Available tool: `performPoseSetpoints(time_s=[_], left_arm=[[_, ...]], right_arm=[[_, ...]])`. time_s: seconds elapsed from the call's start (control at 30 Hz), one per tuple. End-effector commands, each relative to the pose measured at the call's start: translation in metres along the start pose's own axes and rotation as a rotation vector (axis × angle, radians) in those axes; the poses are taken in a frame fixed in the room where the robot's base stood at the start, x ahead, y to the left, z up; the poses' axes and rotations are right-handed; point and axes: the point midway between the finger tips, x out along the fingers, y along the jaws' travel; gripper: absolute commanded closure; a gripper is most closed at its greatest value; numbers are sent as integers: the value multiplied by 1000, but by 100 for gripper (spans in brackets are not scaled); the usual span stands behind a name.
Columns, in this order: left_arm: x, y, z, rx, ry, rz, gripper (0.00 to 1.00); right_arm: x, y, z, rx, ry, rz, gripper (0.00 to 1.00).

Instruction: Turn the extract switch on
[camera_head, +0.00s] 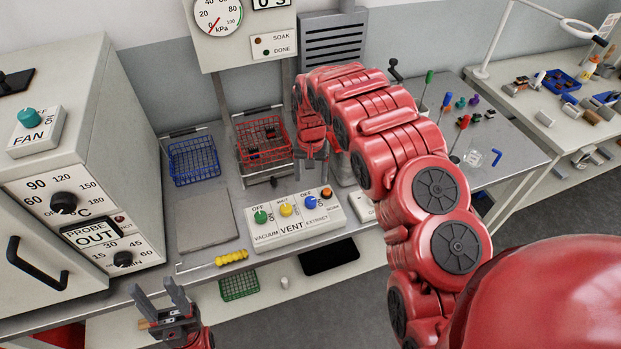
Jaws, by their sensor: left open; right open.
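The white switch panel (293,232) on the bench carries a green knob (261,216) by VACUUM, a yellow knob (286,209) by VENT and a blue knob (311,202) by EXTRACT. The blue knob has an OFF mark by it; its exact setting is too small to tell. An orange-topped knob (326,193) sits to its right. My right gripper (312,178) is open and empty, pointing down above and just behind the blue knob, apparently apart from it. My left gripper (163,296) is open and empty at the lower left, in front of the bench edge.
A red wire basket (240,152) and a blue wire basket (193,180) stand behind the panel to the left. A yellow-handled tool (232,258) lies at the bench's front edge. The oven (75,140) fills the left.

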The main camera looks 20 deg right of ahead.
Motion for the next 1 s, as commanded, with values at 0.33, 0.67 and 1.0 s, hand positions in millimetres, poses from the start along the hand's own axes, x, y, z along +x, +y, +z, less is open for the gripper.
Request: performPoseSetpoints(time_s=[0.33,0.67,1.0], left_arm=[[59,-3,-10,0,0,0,50],[64,-3,-11,0,0,0,50],[64,-3,-11,0,0,0,50]], right_arm=[[-62,0,0,-1,0,1,24],[-67,0,0,0,-2,0,24],[-67,0,0,-1,-1,0,24]])
